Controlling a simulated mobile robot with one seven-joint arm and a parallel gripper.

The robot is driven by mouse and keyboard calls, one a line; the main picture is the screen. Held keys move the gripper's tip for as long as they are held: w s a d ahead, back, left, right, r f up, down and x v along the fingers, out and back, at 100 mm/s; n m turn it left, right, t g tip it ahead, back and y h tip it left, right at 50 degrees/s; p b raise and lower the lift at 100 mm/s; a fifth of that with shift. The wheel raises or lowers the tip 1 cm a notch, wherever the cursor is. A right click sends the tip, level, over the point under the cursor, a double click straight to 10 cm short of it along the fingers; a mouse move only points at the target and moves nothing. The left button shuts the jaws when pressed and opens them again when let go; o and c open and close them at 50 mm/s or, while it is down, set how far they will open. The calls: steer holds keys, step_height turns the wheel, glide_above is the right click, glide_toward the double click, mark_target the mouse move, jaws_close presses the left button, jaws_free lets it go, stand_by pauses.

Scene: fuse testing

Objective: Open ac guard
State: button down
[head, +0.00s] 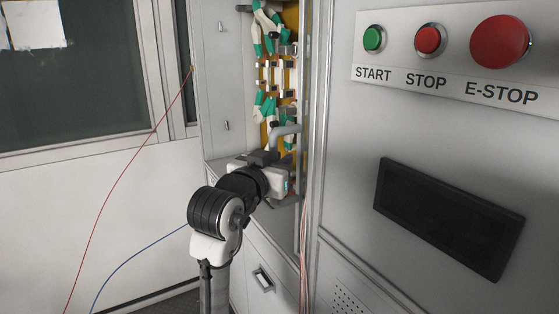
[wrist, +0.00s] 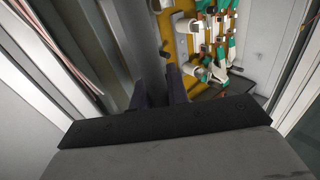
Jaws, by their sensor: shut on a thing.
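A tall cabinet (head: 228,75) stands open, with a yellow panel of fuses and green-and-white parts (head: 272,80) inside. A bent grey bar (head: 285,131) shows in front of the panel, just above my gripper. I take it as part of the ac guard, but the guard's outline is not clear. My gripper (wrist: 157,92) is at the cabinet opening, its dark fingers on either side of the grey bar and shut on it. In the wrist view the bar (wrist: 147,45) runs up from between the fingers. The fingertips are partly hidden behind the gripper body.
To the right is a grey panel with a green START button (head: 374,38), a red STOP button (head: 429,40), a large E-STOP (head: 499,41) and a dark rectangle (head: 448,218). Red (head: 115,178) and blue (head: 130,262) wires hang at left, near a window (head: 75,95).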

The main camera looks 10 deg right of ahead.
steer(key=shift+w+a+f, duration=0.1)
steer(key=shift+w+a, duration=0.05)
steer(key=shift+a, duration=0.25)
steer(key=c, duration=1.7)
jaws_free()
steer(key=shift+c, duration=0.2)
steer(key=shift+o, duration=1.1)
steer(key=shift+a, duration=0.2)
steer(key=shift+d, duration=0.2)
steer(key=b+v, duration=0.2)
steer(key=v, duration=1.2)
steer(key=shift+b, duration=0.3)
steer(key=shift+d, duration=0.1)
